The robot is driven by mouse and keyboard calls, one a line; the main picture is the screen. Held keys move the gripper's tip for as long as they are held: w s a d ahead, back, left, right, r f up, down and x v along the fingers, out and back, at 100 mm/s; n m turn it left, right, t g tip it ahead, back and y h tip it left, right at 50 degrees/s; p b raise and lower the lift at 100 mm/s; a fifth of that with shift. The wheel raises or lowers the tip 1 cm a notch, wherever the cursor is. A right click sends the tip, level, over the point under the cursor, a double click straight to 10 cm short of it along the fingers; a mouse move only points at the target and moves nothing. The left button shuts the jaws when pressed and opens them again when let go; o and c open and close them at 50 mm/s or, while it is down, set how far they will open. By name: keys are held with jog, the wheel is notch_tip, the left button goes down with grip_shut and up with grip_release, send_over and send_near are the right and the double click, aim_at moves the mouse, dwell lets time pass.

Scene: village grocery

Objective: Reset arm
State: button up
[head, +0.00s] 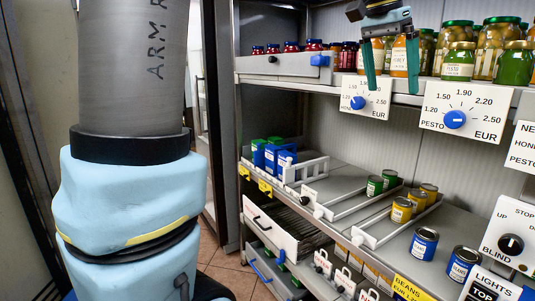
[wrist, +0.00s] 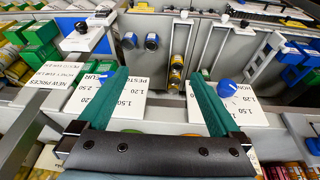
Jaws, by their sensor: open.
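My gripper (head: 391,80) is at the top of the head view, in front of the upper shelf with jars. Its two green fingers point down and stand apart, with nothing between them. In the wrist view my gripper (wrist: 158,80) shows the same open fingers. They reach over two white price dial plates with blue knobs. In the head view, the left dial plate (head: 366,105) hangs just below the fingers and the right dial plate (head: 465,111) is beside them. I cannot tell whether the fingers touch anything.
The upper shelf holds honey jars (head: 399,62), green-lidded jars (head: 457,62) and small red jars (head: 291,47). The lower shelf (head: 395,232) carries cans in white lanes and blue and green boxes. A blind switch panel (head: 510,244) is at the right. Drawers (head: 270,228) are below.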

jog(key=w+a+f+n+y, duration=0.1)
jog(key=w+a+f+n, duration=0.15)
jog(key=a+f, duration=0.6)
jog(key=w+a+f+n+y, duration=0.15)
jog(key=a+f+n, duration=0.25)
jog(key=a+f, duration=0.5)
jog(key=s+a+f+n, duration=0.2)
jog(key=s+a+f, duration=0.1)
jog(key=a+f, duration=0.3)
jog(key=s+a+f+n, duration=0.2)
jog(key=s+a+f, duration=0.2)
jog(key=a+f, duration=0.3)
jog(key=shift+f+y, duration=0.35)
jog(key=shift+f, duration=0.05)
jog(key=shift+s, duration=0.1)
